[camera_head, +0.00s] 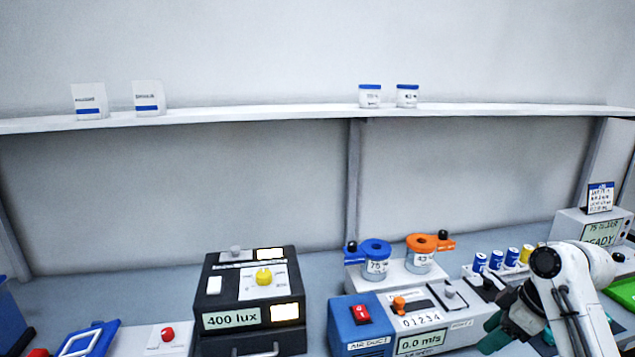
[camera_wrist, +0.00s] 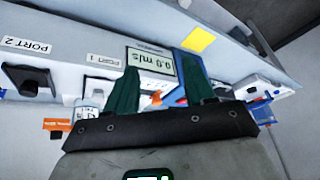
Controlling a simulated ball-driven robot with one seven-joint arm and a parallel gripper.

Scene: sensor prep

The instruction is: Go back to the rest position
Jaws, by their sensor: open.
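My gripper (camera_head: 497,328) is at the lower right, in front of the right end of the grey and blue air duct unit (camera_head: 418,325). In the wrist view its two teal fingers (camera_wrist: 160,84) are apart, with nothing held between them. Behind them the unit's "0.0 m/s" display (camera_wrist: 150,62) and an orange knob (camera_wrist: 156,97) show. My white arm reaches in from the lower right and hides part of the bench.
A black "400 lux" box (camera_head: 222,320) stands left of the air duct unit. Behind are blue-topped (camera_head: 376,265) and orange-topped (camera_head: 420,261) jars. Several blue-capped vials (camera_head: 496,260) stand near my arm. The bench behind the black box is clear.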

